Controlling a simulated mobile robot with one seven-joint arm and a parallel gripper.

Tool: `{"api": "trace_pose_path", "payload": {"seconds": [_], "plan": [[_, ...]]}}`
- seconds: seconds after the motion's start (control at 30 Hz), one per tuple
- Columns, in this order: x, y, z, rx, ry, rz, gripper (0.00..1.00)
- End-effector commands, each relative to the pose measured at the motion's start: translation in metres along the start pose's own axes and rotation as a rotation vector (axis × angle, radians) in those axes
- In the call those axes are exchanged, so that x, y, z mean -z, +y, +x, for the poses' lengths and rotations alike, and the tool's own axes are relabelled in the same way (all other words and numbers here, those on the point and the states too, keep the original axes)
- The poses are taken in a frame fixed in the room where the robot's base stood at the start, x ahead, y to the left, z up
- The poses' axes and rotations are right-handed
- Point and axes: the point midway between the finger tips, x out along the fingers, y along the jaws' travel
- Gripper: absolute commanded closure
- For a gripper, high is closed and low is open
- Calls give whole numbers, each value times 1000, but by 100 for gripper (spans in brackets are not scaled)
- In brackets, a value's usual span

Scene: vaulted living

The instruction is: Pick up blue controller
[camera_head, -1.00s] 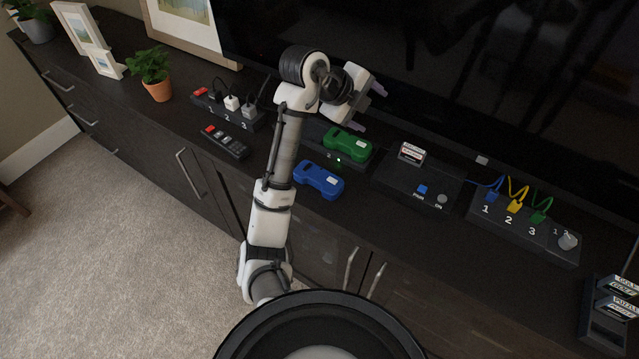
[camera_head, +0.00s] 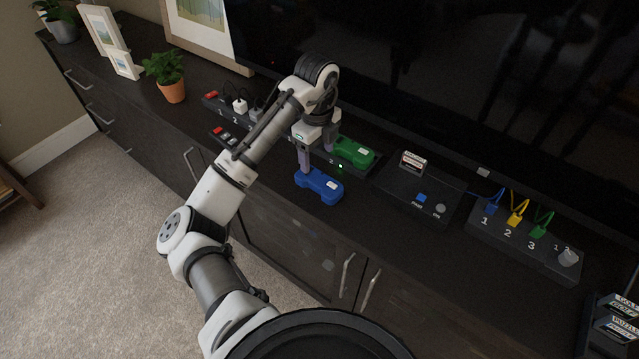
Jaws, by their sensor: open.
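The blue controller (camera_head: 322,187) lies on the dark cabinet top near its front edge, with a small white label on it. The green controller (camera_head: 354,152) sits just behind it, on a dark dock. My gripper (camera_head: 316,158) is open and points down just behind and to the left of the blue controller. One finger reaches down at the blue controller's left end, and the other is close to the green controller's left end. Whether either finger touches a controller cannot be told. Nothing is seen held between the fingers.
A console box (camera_head: 415,190) with a cartridge stands to the right, then a switch box (camera_head: 525,240) with blue, yellow and green cables. A remote (camera_head: 222,135), a power strip (camera_head: 211,97) and a potted plant (camera_head: 167,75) are to the left. The television (camera_head: 400,70) rises behind.

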Motion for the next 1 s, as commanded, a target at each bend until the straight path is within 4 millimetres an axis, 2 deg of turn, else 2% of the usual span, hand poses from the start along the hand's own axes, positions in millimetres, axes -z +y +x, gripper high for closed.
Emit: {"api": "trace_pose_path", "payload": {"seconds": [0.1, 0.37, 0.63, 0.93, 1.0], "plan": [[0, 0, 17, 0, 1, -1, 30], [2, 0, 36, 0, 1, 1, 30], [6, 1, 74, 1, 1, 0, 30], [6, 1, 80, 2, 0, 1, 30], [6, 1, 80, 2, 0, 1, 39]]}}
